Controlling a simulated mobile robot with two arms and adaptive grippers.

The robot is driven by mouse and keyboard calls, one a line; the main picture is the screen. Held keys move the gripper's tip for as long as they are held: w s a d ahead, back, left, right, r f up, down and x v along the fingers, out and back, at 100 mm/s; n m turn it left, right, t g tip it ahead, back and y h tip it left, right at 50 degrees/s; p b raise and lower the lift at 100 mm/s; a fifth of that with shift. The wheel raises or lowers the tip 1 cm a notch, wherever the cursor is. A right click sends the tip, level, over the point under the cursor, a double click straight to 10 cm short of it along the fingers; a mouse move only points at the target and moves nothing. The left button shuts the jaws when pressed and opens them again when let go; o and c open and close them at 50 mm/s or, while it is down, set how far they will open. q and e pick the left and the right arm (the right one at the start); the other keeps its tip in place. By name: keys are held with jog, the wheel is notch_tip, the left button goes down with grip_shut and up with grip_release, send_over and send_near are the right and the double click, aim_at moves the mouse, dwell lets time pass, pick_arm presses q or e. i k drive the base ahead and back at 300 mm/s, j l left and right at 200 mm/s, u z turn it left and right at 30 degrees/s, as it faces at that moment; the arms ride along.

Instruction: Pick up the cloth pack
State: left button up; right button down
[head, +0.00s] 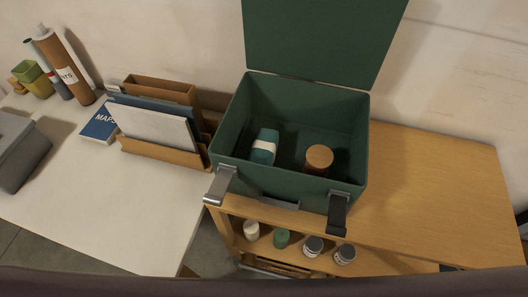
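A teal bundle with a white band (264,146), which looks like the cloth pack, lies inside a dark green box (262,179) on a wooden cabinet. It rests on the left part of the box floor, apart from a round brown-topped item (319,157) to its right. The box lid (318,35) stands open at the back, so the bundle shows from above. Neither of my grippers is in view.
Two latches, one silver (220,185) and one black (338,212), stick out at the box front. The wooden top (435,185) right of the box is clear. Small jars (313,245) stand on the shelf below. A file holder (160,155) with books stands left.

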aim_at(264, 150)
jog(key=k+l+u, duration=0.5)
jog(key=l, duration=0.2)
jog(key=k+l+u, duration=1)
jog(key=k+j, duration=0.1)
